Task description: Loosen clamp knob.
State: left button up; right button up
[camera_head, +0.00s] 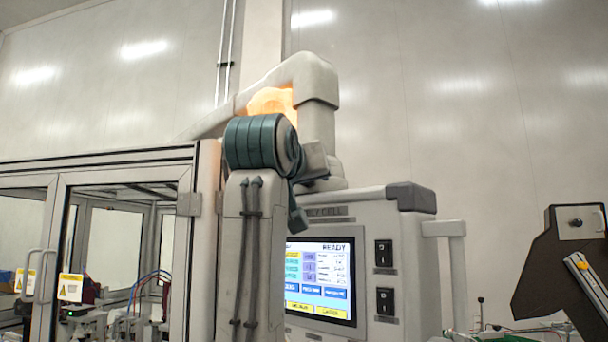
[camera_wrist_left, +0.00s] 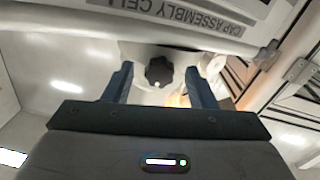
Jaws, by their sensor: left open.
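The clamp knob (camera_wrist_left: 159,72) is black and lobed, set on a pale mount by the top of the cell's panel in the left wrist view. My left gripper (camera_wrist_left: 160,80) is open, with one blue-grey finger on each side of the knob in that picture. Gaps show on both sides, and neither finger appears to touch it. I cannot tell how deep the knob sits between the fingers. In the head view my left arm (camera_head: 252,145) rises in front of the cell, and one finger (camera_head: 298,215) shows beside the panel top. The knob is hidden there. My right gripper is not in view.
The control cabinet (camera_head: 405,250) has a lit screen (camera_head: 318,280) reading READY and two dark switches. A glazed enclosure (camera_head: 183,240) is at left. A dark angled panel (camera_head: 555,265) is at right.

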pick_arm(q)
jog(key=c, duration=1)
jog(key=shift+n, duration=3.3)
jog(key=o, duration=1)
